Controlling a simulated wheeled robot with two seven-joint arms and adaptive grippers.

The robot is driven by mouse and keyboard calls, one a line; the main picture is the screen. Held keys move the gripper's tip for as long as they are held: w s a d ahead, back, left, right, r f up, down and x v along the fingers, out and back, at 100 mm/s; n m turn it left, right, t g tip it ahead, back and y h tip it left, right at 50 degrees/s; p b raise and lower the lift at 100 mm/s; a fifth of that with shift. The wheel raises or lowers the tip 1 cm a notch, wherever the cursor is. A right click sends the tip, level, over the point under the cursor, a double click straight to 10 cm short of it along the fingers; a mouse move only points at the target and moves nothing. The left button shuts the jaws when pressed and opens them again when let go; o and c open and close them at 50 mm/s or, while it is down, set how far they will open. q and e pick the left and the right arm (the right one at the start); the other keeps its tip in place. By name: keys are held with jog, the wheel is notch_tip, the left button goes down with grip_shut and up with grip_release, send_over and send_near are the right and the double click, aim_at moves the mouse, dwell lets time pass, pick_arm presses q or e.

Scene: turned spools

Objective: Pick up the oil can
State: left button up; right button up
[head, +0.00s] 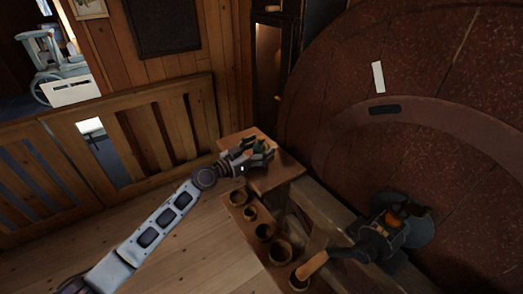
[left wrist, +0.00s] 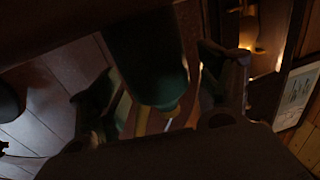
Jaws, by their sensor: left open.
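The oil can looks like a green body between the fingers of my left gripper (head: 260,152) in the head view, above a small wooden stand. Only a little of the green oil can (head: 261,143) shows there. In the left wrist view the green can (left wrist: 146,58) hangs into the picture from the top, with a yellowish tip at its lower end. The left gripper's two dark fingers (left wrist: 160,100) stand apart on either side of it. The gripper is open; whether a finger touches the can cannot be told.
A large reddish round wall (head: 420,90) rises behind. A slatted wooden railing (head: 150,135) runs left. Floor is clear at lower left.

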pick_arm(q)
jog(key=shift+w+d, duration=0.2)
jog(key=shift+d, duration=0.1)
jog(key=c, duration=1.1)
